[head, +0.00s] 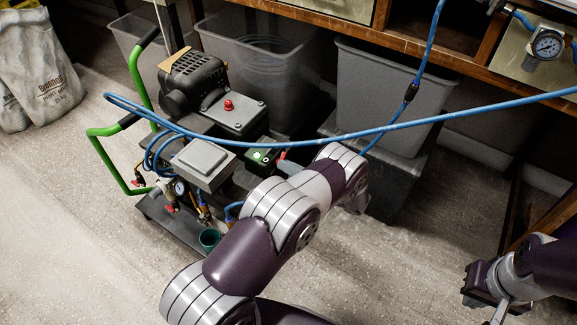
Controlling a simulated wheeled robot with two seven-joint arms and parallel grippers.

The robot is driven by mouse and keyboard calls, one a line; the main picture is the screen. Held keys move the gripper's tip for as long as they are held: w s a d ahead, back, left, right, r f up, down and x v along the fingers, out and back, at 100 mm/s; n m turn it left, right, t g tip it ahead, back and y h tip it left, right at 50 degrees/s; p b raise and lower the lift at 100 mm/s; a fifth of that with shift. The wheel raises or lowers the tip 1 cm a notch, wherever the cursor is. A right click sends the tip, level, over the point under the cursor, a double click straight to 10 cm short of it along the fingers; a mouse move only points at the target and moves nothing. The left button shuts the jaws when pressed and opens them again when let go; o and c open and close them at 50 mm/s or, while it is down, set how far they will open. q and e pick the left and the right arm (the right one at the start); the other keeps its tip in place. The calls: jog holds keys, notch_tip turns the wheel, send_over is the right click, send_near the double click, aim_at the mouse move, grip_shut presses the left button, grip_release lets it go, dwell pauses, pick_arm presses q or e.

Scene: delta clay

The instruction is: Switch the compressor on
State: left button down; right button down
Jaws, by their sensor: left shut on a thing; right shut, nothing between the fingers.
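The compressor (218,112) stands on a green-handled cart at the left. It has a black motor, a grey housing with a red knob on top, gauges and blue hoses. A small black switch box (262,157) with a green-and-white face sits on its right side. A red part (282,156) shows at that box's right edge. My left gripper (287,164) is at this red part and appears shut on it; my own forearm hides most of the grip. My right gripper (492,302) is shut and empty at the lower right, far from the compressor.
A blue hose (400,122) crosses above my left arm. Grey bins (390,95) stand behind, under a wooden bench (420,45) with a pressure gauge (547,44). Sacks (38,65) lean at far left. The left floor is clear.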

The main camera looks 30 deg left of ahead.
pick_arm(q)
jog(key=c, duration=1.2)
grip_release()
jog(key=shift+d, duration=0.15)
jog(key=s+d+p, duration=0.1)
jog(key=d+p, duration=0.1)
jog(key=d, duration=1)
jog(key=shift+d, duration=0.25)
